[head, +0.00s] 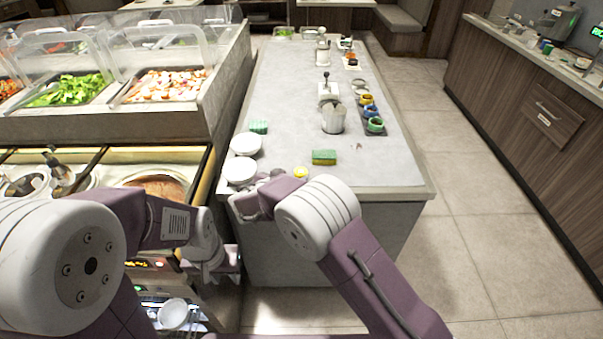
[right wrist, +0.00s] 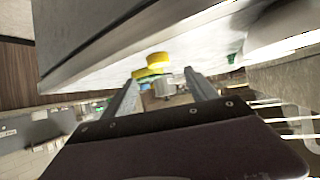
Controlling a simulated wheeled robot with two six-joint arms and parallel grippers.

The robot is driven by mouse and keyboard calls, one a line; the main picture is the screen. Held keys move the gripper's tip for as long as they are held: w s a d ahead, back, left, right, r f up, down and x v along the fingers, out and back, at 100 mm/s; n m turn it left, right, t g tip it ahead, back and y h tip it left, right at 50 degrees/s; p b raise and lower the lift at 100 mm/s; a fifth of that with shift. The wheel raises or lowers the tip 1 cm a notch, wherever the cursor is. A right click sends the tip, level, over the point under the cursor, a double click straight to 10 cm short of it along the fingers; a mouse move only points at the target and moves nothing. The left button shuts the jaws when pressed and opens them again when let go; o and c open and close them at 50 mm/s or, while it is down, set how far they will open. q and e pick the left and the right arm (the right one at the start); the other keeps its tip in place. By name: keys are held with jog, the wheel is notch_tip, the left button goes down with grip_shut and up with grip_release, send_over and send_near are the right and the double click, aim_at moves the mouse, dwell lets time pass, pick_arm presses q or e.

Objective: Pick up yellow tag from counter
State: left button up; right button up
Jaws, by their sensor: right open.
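A small round yellow tag (head: 301,172) lies on the grey counter (head: 290,95), near its front edge. My right gripper (head: 273,176) is open, just left of the tag in the head view and partly hidden by its own arm. In the right wrist view, a yellow round thing (right wrist: 158,58), probably the tag, shows beyond the two spread fingers (right wrist: 162,95); nothing is held between them. My left gripper (head: 228,264) is low beside the counter's front left corner; its fingers are too unclear to judge.
White bowls (head: 240,170) stand left of my right gripper. A green and yellow sponge (head: 324,157) lies behind the tag. A metal container (head: 333,119) and coloured cups (head: 375,125) stand farther back. The counter's front right is clear.

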aim_at(300, 172)
jog(key=shift+x, duration=0.8)
jog(key=shift+w+d+f, duration=0.1)
jog(key=shift+w+f, duration=0.05)
jog(key=shift+w, duration=0.2)
jog(key=shift+w+d+f+p, duration=0.1)
jog(key=shift+w+d+p, duration=0.1)
jog(key=shift+p, duration=0.2)
jog(key=p+x, duration=0.1)
jog(key=x, duration=0.3)
jog(key=shift+w+d+f, duration=0.15)
jog(key=shift+f, duration=0.2)
jog(key=c, duration=1.5)
